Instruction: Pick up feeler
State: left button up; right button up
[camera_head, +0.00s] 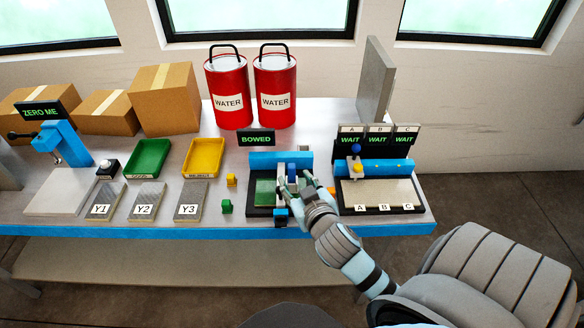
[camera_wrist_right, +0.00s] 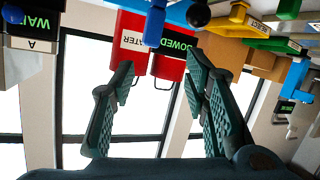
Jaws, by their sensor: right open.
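My right gripper (camera_head: 292,184) is open over the fixture (camera_head: 262,206) with the green pad and blue back wall, in front of the BOWED sign (camera_head: 256,138). It hides part of that fixture. In the right wrist view the spread fingers (camera_wrist_right: 160,72) have nothing between their tips. A blue piece (camera_wrist_right: 155,25) shows beyond them, near the top edge. I cannot tell for sure which thing is the feeler. My left gripper is not in view.
To the right stands a station with WAIT screens (camera_head: 378,139) and a blue ball (camera_head: 355,149). Red WATER drums (camera_head: 228,90) stand behind. Y1, Y2 and Y3 blocks (camera_head: 145,202), a green tray (camera_head: 148,158) and a yellow tray (camera_head: 203,157) lie to the left.

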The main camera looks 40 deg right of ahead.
jog(key=w+a+r+n+t+y, duration=0.1)
jog(key=w+r+t, duration=0.25)
jog(key=r, duration=0.25)
jog(key=w+a+r+n+t+y, duration=0.1)
jog(key=w+r+n+t, duration=0.2)
jog(key=r, duration=0.4)
jog(key=w+a+r+n+y, duration=0.4)
jog(key=a+r+n+y, duration=0.3)
jog(key=n+y, duration=0.5)
jog(key=m+g+h+b, duration=0.3)
jog(key=m+g+h, duration=0.15)
jog(key=g, duration=1.35)
send_near(294, 165)
jog(key=s, duration=0.1)
jog(key=shift+n+t+h, duration=0.25)
jog(key=shift+h, duration=0.2)
jog(key=x, duration=1.2)
jog(key=shift+w+a+r, duration=0.15)
jog(key=shift+a+r, duration=0.05)
jog(key=shift+a, duration=0.15)
grip_shut()
